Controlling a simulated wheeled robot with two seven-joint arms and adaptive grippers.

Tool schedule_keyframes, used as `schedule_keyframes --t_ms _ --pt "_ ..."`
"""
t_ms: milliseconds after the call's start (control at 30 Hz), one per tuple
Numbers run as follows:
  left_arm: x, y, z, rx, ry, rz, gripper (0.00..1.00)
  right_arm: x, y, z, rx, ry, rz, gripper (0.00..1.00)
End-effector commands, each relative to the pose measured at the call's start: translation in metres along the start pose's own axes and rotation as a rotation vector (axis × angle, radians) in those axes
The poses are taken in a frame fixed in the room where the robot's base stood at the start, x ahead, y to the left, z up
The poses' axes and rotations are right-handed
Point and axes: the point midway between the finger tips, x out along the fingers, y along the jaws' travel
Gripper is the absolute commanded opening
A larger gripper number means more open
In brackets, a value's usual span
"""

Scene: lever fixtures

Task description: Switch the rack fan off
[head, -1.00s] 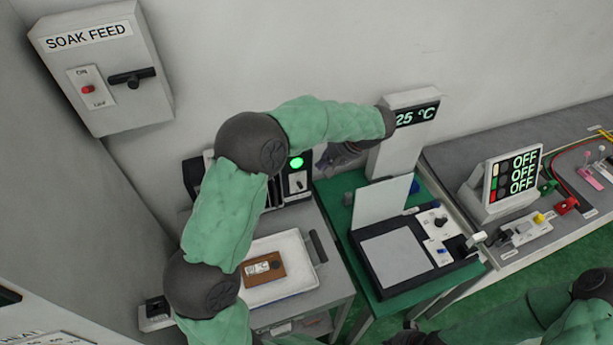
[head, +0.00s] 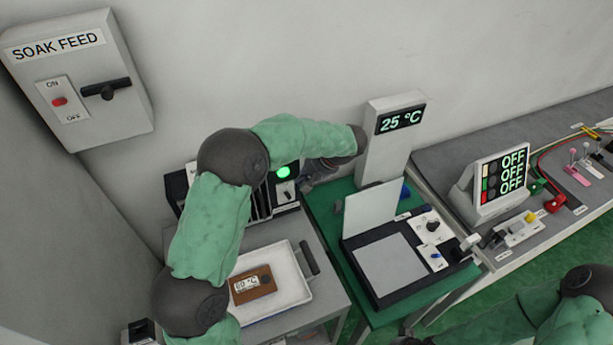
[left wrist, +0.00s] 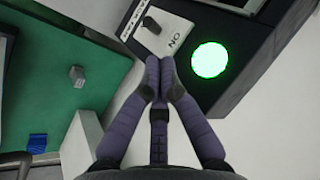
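The rack fan unit is a black box with a lit green lamp (head: 284,172) and a small pale switch plate (head: 285,191) below it. In the left wrist view the green lamp (left wrist: 209,60) glows, and a grey toggle lever (left wrist: 152,25) stands on the white plate, its tip toward the ON marking. My left gripper (head: 308,183) is just right of the switch plate in the head view. In the left wrist view its fingertips (left wrist: 161,68) are together and empty, near the plate's ON end, apart from the lever. My right gripper's fingers are out of view.
A white tray (head: 302,288) with a brown timer-like block sits on the grey bench. A green table (head: 325,205) holds a black device with an open lid. A 25 °C display tower (head: 382,150) stands behind. A SOAK FEED box (head: 120,130) hangs on the wall.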

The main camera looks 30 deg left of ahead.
Motion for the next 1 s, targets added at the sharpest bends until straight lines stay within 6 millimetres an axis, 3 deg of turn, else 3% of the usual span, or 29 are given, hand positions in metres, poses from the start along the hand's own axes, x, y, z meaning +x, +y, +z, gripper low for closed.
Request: schedule_keyframes --t_ms 100,333,1000 --pt "0.022 0.000 0.001 0.000 -0.003 -0.002 0.00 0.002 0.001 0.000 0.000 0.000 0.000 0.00" --pt "0.048 0.000 0.000 0.001 -0.001 0.000 0.00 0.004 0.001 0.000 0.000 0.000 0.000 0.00" --pt "0.055 0.002 0.002 -0.005 0.012 -0.004 0.00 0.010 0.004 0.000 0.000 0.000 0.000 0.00"
